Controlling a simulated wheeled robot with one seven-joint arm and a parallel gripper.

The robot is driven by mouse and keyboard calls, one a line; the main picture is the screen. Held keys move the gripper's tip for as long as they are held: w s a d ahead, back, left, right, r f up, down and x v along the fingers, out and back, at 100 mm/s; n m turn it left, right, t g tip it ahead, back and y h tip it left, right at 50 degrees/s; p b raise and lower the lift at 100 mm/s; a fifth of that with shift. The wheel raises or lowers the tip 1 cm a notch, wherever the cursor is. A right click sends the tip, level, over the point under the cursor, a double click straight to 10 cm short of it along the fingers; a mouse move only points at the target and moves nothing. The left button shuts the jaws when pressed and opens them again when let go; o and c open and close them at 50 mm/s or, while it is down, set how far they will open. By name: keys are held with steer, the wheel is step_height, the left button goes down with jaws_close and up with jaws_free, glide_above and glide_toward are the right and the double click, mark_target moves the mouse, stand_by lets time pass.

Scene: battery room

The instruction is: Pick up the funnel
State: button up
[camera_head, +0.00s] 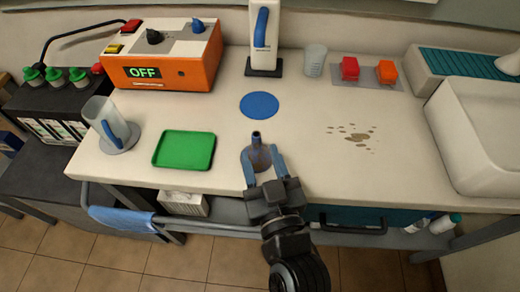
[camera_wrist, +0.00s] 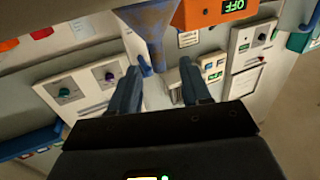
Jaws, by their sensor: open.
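The funnel (camera_head: 256,153) is grey-blue and stands on the bench near its front edge, wide end down and spout up. It also shows in the wrist view (camera_wrist: 152,25) at the top, with its narrow end near the left fingertip. My gripper (camera_head: 263,168) is open, its two blue fingers pointing at the funnel from the front side. In the head view the fingers overlap the funnel's lower part. In the wrist view my gripper (camera_wrist: 165,75) has nothing held between its fingers. I cannot tell whether a finger touches the funnel.
A green tray (camera_head: 184,150) and a clear jug (camera_head: 106,122) stand to the left. A blue disc (camera_head: 259,105) lies behind the funnel. An orange charger (camera_head: 165,60) reading OFF is at back left. A brown spill (camera_head: 352,135) and a white sink (camera_head: 480,130) are right.

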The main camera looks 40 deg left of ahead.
mark_target(257, 144)
steer(key=x, duration=0.5)
steer(key=shift+w+f, duration=0.15)
steer(key=shift+w, duration=0.05)
jaws_close()
